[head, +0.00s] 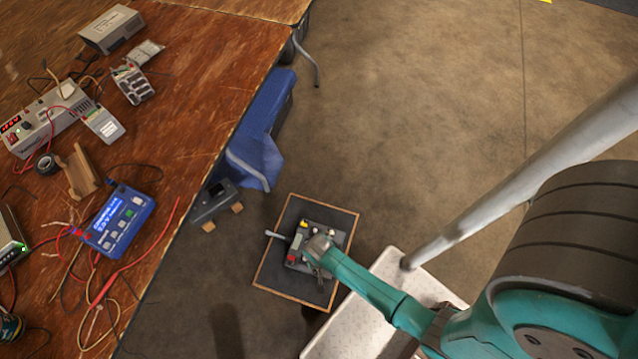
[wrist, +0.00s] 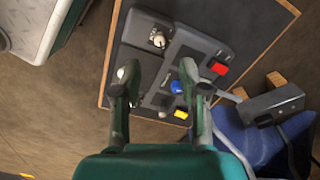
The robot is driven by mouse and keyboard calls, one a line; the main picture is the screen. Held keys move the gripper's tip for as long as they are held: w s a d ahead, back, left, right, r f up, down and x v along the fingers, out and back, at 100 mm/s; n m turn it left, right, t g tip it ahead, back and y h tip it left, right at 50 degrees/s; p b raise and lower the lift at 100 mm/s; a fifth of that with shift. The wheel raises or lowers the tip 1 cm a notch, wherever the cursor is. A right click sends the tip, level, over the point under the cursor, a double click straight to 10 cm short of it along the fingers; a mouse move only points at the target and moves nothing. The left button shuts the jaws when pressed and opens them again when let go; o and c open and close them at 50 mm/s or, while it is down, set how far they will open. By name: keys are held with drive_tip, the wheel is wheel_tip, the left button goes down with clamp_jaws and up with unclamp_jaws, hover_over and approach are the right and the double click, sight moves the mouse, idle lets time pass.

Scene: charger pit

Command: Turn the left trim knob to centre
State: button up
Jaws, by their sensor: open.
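A dark grey control panel (wrist: 205,42) lies on a black board with a wooden edge; the panel also shows in the head view (head: 293,254), partly hidden by my gripper (head: 318,252). In the wrist view it carries a cream knob-like part (wrist: 158,39), a blue round part (wrist: 176,87), a red block (wrist: 219,68) and a yellow block (wrist: 181,114). I cannot tell which part is the left trim knob. My gripper (wrist: 155,72) is open over the panel, its fingers wide apart with nothing held. The cream part lies just beyond the fingertips; the blue part is beside the right finger.
The board (head: 262,272) stands beside a wooden workbench (head: 190,90) covered with wired instruments. A grey box (head: 213,202) and a blue cloth (head: 262,150) are close to the board. A pale plate (head: 355,330) is at its lower right. Concrete floor (head: 420,110) is clear beyond.

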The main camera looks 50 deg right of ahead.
wheel_tip(320, 180, down, 8)
drive_tip(key=shift+f, duration=0.1)
idle(0.4)
clamp_jaws()
